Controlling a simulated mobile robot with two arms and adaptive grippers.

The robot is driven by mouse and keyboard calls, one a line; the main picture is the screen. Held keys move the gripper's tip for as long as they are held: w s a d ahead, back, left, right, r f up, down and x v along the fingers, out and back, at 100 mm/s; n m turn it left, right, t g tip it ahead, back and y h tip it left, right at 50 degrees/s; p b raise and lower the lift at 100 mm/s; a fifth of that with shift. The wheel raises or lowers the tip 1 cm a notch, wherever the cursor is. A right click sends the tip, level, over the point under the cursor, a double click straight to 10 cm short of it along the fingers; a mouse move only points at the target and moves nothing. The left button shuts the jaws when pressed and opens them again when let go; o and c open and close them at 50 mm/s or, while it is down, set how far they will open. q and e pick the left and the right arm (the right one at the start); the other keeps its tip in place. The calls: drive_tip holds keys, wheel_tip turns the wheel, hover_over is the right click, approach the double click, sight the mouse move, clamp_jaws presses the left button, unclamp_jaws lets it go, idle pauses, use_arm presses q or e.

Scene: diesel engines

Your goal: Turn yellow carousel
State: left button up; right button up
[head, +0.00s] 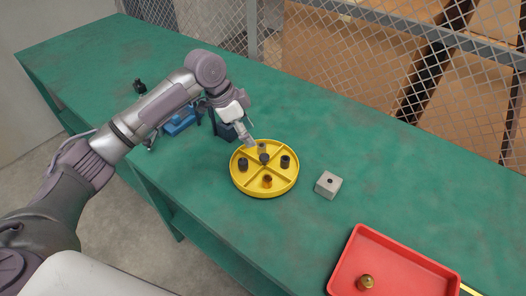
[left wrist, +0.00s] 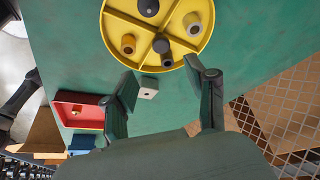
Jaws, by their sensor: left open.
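The yellow carousel (head: 264,190) is a round tray with spokes on the green table. It has a dark hub and several small cylindrical parts in its compartments, dark ones and a brownish one. In the left wrist view the carousel (left wrist: 179,49) is at the top, just beyond the fingertips. My left gripper (head: 246,138) is over the carousel's far left edge. In the left wrist view its two fingers (left wrist: 162,68) are spread apart with nothing between them. I cannot tell whether a finger touches the rim.
A grey block (head: 328,185) with a hole sits right of the carousel. A red tray (head: 395,262) holding a brass part (head: 365,282) is at the front right. A blue object (head: 180,122) is behind my left arm. A mesh fence (head: 390,50) runs behind the table.

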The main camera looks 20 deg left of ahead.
sight(264, 156)
use_arm(q)
drive_tip(key=x, duration=0.9)
drive_tip(key=shift+w+f, duration=0.15)
drive_tip(key=shift+f, duration=0.2)
drive_tip(key=shift+w+d+f, duration=0.1)
drive_tip(key=shift+d+f, duration=0.1)
drive_tip(key=shift+f, duration=0.2)
use_arm(e)
drive_tip(key=shift+w+a, duration=0.1)
drive_tip(key=shift+w, duration=0.25)
use_arm(q)
drive_tip(key=shift+c, duration=1.4)
clamp_jaws()
use_arm(e)
drive_tip(key=shift+s+a, duration=0.1)
drive_tip(key=shift+s, duration=0.15)
